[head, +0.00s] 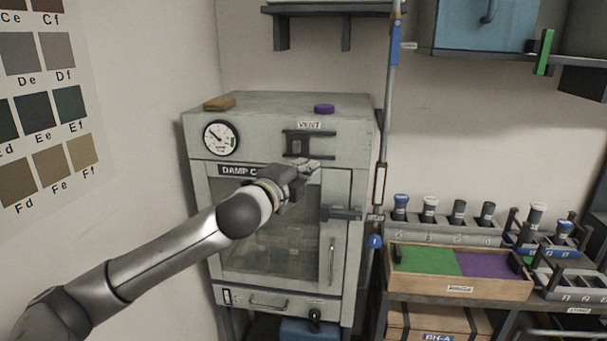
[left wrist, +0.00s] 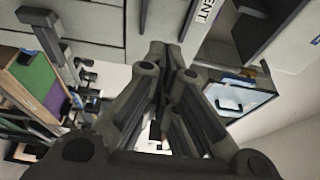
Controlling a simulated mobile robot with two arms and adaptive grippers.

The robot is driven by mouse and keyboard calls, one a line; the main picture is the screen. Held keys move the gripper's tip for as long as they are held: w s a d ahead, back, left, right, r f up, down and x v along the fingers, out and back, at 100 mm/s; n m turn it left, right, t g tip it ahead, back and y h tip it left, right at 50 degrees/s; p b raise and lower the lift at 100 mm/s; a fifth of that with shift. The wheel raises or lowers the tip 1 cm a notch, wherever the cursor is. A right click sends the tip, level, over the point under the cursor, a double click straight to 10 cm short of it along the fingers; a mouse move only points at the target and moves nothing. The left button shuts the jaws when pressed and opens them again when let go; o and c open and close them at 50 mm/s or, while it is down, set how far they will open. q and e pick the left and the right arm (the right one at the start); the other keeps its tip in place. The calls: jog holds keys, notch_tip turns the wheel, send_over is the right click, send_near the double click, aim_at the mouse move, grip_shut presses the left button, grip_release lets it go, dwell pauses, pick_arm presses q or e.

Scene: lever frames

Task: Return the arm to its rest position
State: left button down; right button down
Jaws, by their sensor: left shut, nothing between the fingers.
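My left arm comes in from the lower left in the head view. Its gripper (head: 308,168) is in front of the upper part of the grey damp cabinet (head: 350,115), just below the vent lever block (head: 298,144). The gripper is shut and empty; in the left wrist view its fingers (left wrist: 173,52) meet at the tips. I cannot tell whether the fingertips touch the cabinet. The arm hides part of the cabinet's name plate and glass door. My right gripper is not in view.
A round gauge (head: 221,139) is on the cabinet front, and a door latch (head: 342,213) at its right. A vertical pole (head: 384,120) stands beside it. At right are a green and purple tray (head: 460,287) and a rack of bottles (head: 445,232). A colour chart (head: 45,100) hangs at left.

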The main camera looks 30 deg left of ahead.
pick_arm(q)
jog(key=shift+s+a, duration=0.2)
jog(key=shift+s, duration=0.05)
dwell(0.3)
